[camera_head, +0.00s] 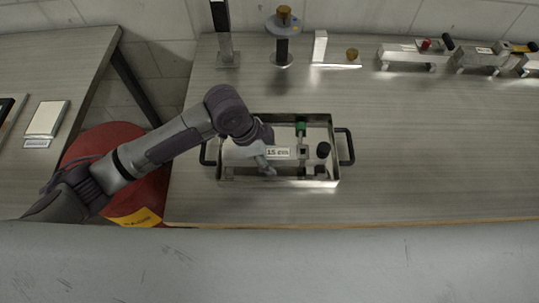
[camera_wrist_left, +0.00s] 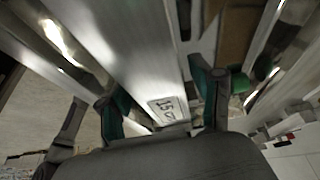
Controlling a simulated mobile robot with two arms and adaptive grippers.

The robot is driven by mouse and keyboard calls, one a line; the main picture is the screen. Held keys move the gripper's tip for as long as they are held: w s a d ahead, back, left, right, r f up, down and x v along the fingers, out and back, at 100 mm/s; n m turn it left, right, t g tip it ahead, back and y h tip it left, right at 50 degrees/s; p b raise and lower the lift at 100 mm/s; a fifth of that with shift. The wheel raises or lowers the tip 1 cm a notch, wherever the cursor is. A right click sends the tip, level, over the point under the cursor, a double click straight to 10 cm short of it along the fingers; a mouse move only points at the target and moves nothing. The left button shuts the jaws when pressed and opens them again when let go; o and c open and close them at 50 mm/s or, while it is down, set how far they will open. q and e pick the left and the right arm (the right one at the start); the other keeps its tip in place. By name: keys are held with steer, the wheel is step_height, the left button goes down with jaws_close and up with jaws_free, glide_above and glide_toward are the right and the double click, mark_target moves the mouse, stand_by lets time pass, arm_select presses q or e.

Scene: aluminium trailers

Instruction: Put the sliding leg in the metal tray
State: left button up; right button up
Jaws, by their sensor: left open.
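The metal tray (camera_head: 335,181) is a shiny rectangular tray with a black handle at each end, on the grey table. Inside it lies a pale aluminium piece with a white label (camera_head: 277,152) starting with "15". I cannot tell for certain which part is the sliding leg. My left gripper (camera_head: 264,160) is down at the tray's left half, beside that piece. In the left wrist view, the open green-lined fingers (camera_wrist_left: 158,100) are on either side of the labelled aluminium piece (camera_wrist_left: 140,50). The arm hides part of the tray. My right gripper is not in view.
A green-topped part (camera_head: 301,130) and a black-knobbed part (camera_head: 323,150) also sit in the tray. Along the back stand a dark post (camera_head: 222,35), a disc with a brass knob (camera_head: 284,22), a pale block (camera_head: 320,46) and aluminium trailers (camera_head: 405,54). The table right of the tray is clear.

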arm_select(q)
steer(key=v, duration=1.1)
steer(key=shift+a+r+b, duration=0.15)
steer(key=shift+r+b, duration=0.1)
steer(key=shift+b, duration=0.15)
